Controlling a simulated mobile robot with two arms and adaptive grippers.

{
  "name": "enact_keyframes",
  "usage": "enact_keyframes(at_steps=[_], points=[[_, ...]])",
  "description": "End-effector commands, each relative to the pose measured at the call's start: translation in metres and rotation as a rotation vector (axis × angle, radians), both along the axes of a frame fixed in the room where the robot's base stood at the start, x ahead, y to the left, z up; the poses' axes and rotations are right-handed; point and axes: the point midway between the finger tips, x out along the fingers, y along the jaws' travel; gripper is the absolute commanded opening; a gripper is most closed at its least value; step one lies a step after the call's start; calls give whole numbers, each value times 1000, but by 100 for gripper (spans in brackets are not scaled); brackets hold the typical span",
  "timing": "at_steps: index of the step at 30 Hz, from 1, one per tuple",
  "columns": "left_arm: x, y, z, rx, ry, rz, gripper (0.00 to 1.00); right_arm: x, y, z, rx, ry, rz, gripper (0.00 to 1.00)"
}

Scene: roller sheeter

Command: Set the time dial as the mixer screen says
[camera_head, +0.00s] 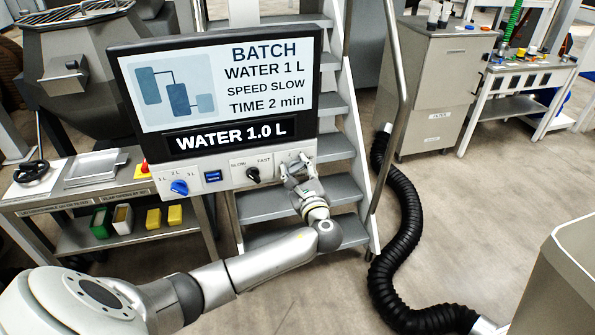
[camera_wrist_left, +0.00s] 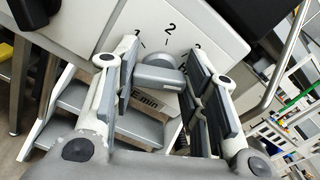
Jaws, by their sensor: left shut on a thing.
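The mixer screen (camera_head: 220,90) reads "BATCH, WATER 1 L, SPEED SLOW, TIME 2 min", with "WATER 1.0 L" on a black strip below. The time dial, a grey knob (camera_wrist_left: 158,76) on the white panel (camera_wrist_left: 185,18), has marks 1, 2 and 3 around it and a "min" label below. My left gripper (camera_head: 297,168) is at the right end of the panel and mostly hides the dial in the head view. In the left wrist view, its fingers (camera_wrist_left: 160,85) stand on both sides of the knob and are shut on it. Which mark the knob points to is unclear. My right gripper is not in view.
A blue water knob (camera_head: 180,187) and a black speed knob (camera_head: 253,174) sit left of the gripper on the same panel. Metal steps (camera_head: 270,207) with a handrail (camera_head: 394,110) stand behind. A black hose (camera_head: 404,225) lies on the floor at right.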

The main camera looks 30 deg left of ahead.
Motion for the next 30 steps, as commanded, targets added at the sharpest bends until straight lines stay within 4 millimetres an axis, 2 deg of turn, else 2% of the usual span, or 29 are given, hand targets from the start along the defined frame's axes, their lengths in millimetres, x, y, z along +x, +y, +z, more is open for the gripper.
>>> enact_keyframes(at_steps=[14,30], points=[[-1,1,-6,-229,-266,2,17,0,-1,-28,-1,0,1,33],[-2,1,-9,-564,-658,3,17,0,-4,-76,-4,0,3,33]])
